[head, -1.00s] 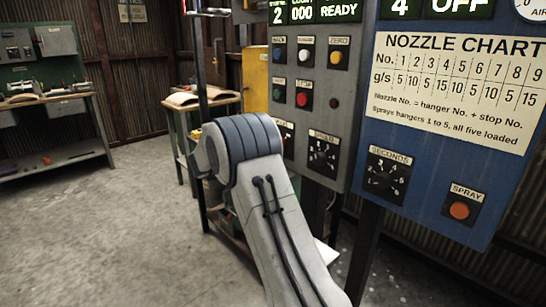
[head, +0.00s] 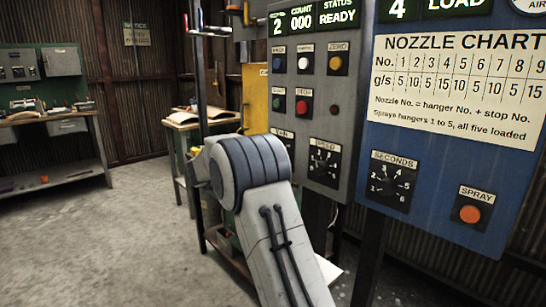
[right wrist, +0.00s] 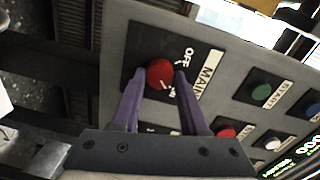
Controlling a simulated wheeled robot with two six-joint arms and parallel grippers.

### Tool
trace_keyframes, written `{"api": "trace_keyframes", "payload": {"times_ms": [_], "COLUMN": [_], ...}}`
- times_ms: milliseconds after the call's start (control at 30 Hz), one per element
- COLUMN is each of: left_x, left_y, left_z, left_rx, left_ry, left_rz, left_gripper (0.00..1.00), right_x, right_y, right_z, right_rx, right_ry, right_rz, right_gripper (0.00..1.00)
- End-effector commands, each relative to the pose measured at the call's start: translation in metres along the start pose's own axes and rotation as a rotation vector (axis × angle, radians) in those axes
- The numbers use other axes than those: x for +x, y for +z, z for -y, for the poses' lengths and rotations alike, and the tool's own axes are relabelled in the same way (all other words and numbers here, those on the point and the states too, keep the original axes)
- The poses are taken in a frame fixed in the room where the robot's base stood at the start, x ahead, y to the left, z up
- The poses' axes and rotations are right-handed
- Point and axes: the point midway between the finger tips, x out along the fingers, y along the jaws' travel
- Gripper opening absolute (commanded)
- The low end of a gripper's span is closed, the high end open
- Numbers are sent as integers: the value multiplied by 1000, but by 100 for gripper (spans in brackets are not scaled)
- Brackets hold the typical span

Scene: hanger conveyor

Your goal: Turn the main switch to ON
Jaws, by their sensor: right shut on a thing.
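The main switch (right wrist: 159,72) is a red round knob on a black plate, on a grey panel, in the right wrist view. Its plate reads MAIN, with OFF at the upper right and ON partly hidden beside the knob's lower edge. A white mark on the knob points toward the ON side. My right gripper (right wrist: 160,80) has its two purple fingers on either side of the knob and is shut on it. In the head view my right arm hides the knob, and only part of its label (head: 282,133) shows. My left gripper is not in view.
The grey panel (head: 313,175) carries several push buttons, a speed dial (head: 324,158) and a display reading READY. The blue panel (head: 440,180) beside it has a seconds dial (head: 393,181), an orange spray button (head: 470,214) and a display reading LOAD. The floor at left is open.

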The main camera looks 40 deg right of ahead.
Motion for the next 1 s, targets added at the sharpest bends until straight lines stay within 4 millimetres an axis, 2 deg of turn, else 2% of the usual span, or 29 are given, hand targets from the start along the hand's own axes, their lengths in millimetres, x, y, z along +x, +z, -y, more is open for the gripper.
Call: {"api": "trace_keyframes", "payload": {"times_ms": [100,133,200,500,633,1000], "left_x": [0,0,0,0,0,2], "left_y": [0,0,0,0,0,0], "left_z": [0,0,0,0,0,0], "left_rx": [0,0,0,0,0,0], "left_ry": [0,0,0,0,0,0], "left_rz": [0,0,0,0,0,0], "left_gripper": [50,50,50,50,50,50], "right_x": [0,0,0,0,-9,-79], "right_y": [0,0,0,0,0,1], "right_z": [-2,-2,-2,-1,0,-1], "right_rx": [1,1,0,0,0,0], "right_ry": [4,4,4,1,1,1], "right_rz": [-2,-2,-2,-1,1,3], "right_gripper": [0,47,74,74,74,74]}}
